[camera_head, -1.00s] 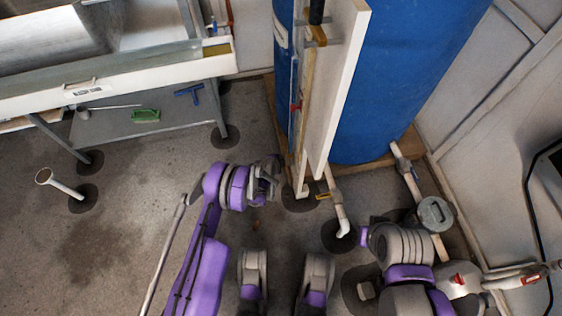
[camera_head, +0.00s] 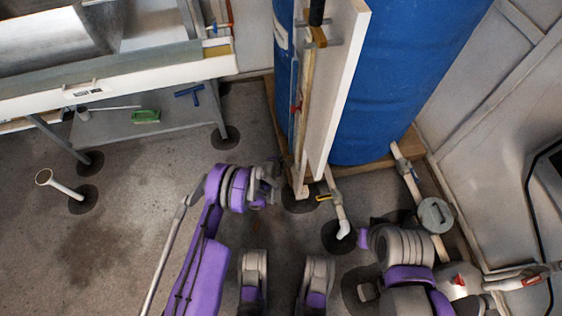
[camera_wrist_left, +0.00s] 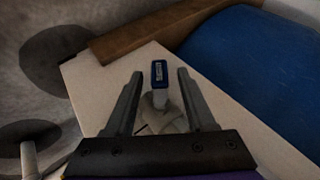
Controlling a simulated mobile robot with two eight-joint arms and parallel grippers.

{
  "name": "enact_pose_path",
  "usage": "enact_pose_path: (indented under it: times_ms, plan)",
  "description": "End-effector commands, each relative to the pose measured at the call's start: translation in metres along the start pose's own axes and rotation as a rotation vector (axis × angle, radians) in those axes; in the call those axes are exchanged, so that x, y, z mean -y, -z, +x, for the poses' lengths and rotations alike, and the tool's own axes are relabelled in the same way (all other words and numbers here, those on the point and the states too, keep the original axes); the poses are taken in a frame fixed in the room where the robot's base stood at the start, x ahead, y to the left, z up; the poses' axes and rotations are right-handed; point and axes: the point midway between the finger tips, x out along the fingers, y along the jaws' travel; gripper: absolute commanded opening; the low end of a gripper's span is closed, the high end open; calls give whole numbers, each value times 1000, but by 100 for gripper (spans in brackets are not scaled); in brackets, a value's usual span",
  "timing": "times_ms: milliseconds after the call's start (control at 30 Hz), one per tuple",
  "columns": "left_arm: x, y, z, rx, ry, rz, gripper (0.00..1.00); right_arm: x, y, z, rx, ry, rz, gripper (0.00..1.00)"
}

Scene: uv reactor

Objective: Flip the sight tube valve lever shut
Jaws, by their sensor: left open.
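In the left wrist view, a small blue lever handle (camera_wrist_left: 159,72) with a white label stands on a pale fitting (camera_wrist_left: 160,112) against a white board (camera_wrist_left: 85,85). The fitting is between the fingers of my left gripper (camera_wrist_left: 158,90), which is open, with a gap on both sides of the handle. In the head view, my left gripper (camera_head: 268,182) is near the lower end of the white board (camera_head: 340,90). The lever is hard to make out there. My right arm is at the bottom right, but its fingers do not show.
A large blue tank (camera_head: 410,70) stands behind the board on a wooden base (camera_head: 375,158). A steel-legged table (camera_head: 150,72) is at the upper left.

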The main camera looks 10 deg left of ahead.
Motion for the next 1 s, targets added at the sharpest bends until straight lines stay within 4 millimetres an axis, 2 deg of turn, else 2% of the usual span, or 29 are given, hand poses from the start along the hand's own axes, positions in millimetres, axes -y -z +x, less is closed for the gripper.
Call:
enact_pose_path:
  times_ms: [167,400,600,767,1000]
  plan:
    - [1,0,-13,0,0,0,55,0,0,-3,1,0,0,0]
    - [1,0,-62,1,0,0,55,0,2,-13,1,0,0,0]
    - [1,0,-95,0,0,0,55,0,4,-19,0,0,0,0]
    - [0,0,-107,0,0,0,55,0,4,-21,0,0,0,0]
    - [0,0,-108,0,0,0,55,0,4,-21,0,0,0,0]
